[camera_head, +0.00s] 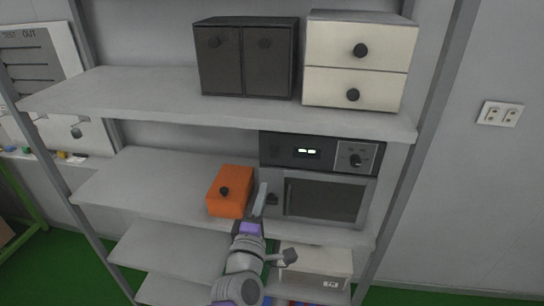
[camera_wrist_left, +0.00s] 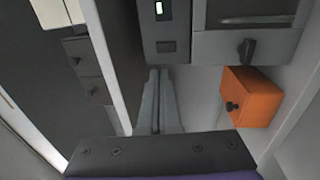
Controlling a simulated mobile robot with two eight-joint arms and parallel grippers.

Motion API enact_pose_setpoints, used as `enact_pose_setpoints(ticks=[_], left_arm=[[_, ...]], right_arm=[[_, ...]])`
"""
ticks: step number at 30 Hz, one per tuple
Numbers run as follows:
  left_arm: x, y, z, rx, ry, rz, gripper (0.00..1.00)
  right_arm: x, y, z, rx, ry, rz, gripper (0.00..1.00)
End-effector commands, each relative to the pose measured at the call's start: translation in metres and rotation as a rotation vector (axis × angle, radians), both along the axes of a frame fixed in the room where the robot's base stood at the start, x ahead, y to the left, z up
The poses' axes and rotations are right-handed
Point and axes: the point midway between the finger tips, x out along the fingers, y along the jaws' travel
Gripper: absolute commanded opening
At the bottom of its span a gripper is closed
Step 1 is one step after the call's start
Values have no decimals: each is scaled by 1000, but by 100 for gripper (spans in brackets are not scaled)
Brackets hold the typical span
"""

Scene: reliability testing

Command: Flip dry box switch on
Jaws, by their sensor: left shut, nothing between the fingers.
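The dry box stands on the middle shelf, with a dark upper panel (camera_head: 282,150), a lit display (camera_head: 307,152), a round knob (camera_head: 355,160) and a windowed door (camera_head: 325,200). In the left wrist view, which is turned sideways, a small dark rectangle (camera_wrist_left: 166,47), perhaps the switch, sits on the panel near the lit display (camera_wrist_left: 158,9). My left gripper (camera_head: 262,186) is shut and empty in front of the box's left side. In the wrist view its fingertips (camera_wrist_left: 158,70) appear close below the panel's end; I cannot tell whether they touch. My right gripper is not in view.
An orange box (camera_head: 229,190) with a black knob sits just left of my gripper. The door handle (camera_head: 272,198) juts out close by. Dark cabinets (camera_head: 246,58) and a white drawer unit (camera_head: 358,62) stand on the upper shelf (camera_head: 150,92). The shelf left of the orange box is clear.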

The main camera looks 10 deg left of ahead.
Motion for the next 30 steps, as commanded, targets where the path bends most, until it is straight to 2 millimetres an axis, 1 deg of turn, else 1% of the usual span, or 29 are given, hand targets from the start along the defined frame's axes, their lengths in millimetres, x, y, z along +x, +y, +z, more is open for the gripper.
enact_pose_setpoints(ticks=[12, 18, 23, 30], left_arm=[[83, 1, 14, 2, -2, 2, 0], [113, 0, 18, 2, -1, 0, 0], [125, 0, 19, 1, 0, 0, 0], [127, 0, 18, 1, 1, 0, 0]], right_arm=[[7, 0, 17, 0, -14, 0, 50], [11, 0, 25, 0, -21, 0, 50], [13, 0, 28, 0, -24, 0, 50], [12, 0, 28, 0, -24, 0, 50]])
